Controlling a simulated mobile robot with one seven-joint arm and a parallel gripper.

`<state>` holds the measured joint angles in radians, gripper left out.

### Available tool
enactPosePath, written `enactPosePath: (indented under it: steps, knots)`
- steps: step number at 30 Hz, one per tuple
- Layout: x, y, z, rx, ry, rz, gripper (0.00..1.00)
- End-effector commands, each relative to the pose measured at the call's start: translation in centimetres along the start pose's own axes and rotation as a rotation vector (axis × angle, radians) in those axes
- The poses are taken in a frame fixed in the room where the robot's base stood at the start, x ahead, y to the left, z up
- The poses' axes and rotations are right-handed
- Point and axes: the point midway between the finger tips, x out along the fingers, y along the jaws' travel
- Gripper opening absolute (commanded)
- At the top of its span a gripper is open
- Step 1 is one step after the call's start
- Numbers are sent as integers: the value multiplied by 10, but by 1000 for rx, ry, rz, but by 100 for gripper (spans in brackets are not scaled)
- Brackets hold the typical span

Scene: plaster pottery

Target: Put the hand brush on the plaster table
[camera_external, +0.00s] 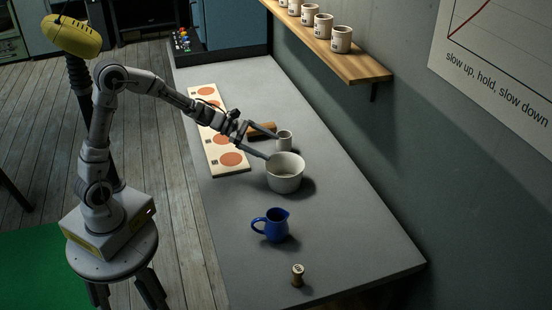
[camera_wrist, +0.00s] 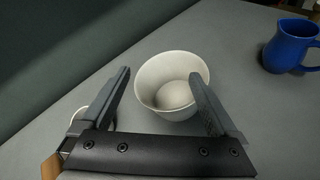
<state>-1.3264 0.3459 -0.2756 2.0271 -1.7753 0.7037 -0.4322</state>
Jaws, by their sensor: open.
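No bristled hand brush can be made out for certain. A brown, wooden-looking piece (camera_external: 262,130) lies beside the small cup, partly behind my gripper; a brown edge (camera_wrist: 50,167) shows at the lower left of the wrist view. My gripper (camera_external: 273,147) is open and empty, its fingers pointing towards the white bowl (camera_external: 285,178). In the wrist view the bowl (camera_wrist: 165,85) lies beyond the spread fingers (camera_wrist: 160,76), the right finger overlapping its rim. I cannot tell whether they touch. The long grey table (camera_external: 335,240) bears these things; whether it is plaster cannot be told.
A small pale cup (camera_external: 284,141) stands just behind the bowl. A blue jug (camera_external: 275,224) and a small cork-like piece (camera_external: 297,275) stand nearer. A pale board with orange discs (camera_external: 232,160) lies along the left edge. A wall shelf (camera_external: 350,67) holds several cups. The front right is clear.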

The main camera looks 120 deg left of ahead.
Motion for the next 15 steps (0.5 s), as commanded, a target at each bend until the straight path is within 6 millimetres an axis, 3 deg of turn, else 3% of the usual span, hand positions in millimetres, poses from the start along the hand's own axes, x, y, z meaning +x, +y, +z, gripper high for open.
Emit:
enactPosePath:
  steps: [1, 3, 6, 10, 15]
  knots:
    - [-29, 58, -50, -104, 36, 151, 95]
    - [-43, 93, -96, -245, 54, 255, 95]
    - [-64, 127, -153, -408, 69, 374, 95]
    - [-84, 150, -197, -533, 78, 469, 95]
    - [-91, 155, -213, -580, 86, 498, 95]
